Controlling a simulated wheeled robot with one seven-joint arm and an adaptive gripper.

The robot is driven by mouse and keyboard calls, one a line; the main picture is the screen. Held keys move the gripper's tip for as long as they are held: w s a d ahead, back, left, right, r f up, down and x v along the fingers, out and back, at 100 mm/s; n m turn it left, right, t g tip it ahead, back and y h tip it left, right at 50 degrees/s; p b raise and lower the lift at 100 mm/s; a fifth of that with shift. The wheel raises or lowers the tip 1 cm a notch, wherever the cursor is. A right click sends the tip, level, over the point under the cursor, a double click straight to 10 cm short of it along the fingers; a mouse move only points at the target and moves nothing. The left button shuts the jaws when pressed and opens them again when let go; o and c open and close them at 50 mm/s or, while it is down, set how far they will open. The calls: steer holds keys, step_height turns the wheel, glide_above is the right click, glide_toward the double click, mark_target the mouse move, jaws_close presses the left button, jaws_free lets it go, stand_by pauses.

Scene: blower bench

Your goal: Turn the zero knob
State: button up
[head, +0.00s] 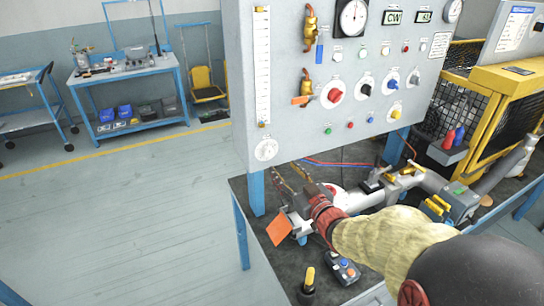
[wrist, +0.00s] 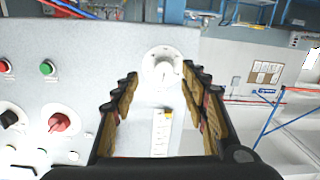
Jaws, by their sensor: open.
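The zero knob, which I take to be the white round knob (head: 266,149) on a pale dial, sits at the lower left corner of the grey panel (head: 290,85), below the tall white scale (head: 262,65). In the wrist view the knob (wrist: 163,68) appears upside down, between and beyond the fingertips, with the scale's end (wrist: 161,130) below it. My gripper (head: 287,172) is open and empty, just below and right of the knob in the head view. The fingers (wrist: 160,78) seem apart from the knob. No label is readable.
A red knob (head: 334,95), other knobs and small buttons fill the panel to the right. Pipework (head: 400,190) lies on the dark bench below, with an orange plate (head: 280,228) and a handheld device (head: 343,268) near my arm. The floor to the left is clear.

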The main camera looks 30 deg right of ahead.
mark_target(270, 153)
steer(key=shift+t+y, duration=0.3)
steer(key=w, duration=0.2)
steer(key=w+r+b, duration=0.1)
steer(key=w, duration=0.2)
steer(key=w+a, duration=0.1)
steer(key=w, duration=0.2)
steer(key=shift+r+b, duration=0.15)
steer(key=shift+b, duration=0.25)
steer(key=shift+s, duration=0.1)
steer(key=shift+c, duration=0.7)
jaws_close()
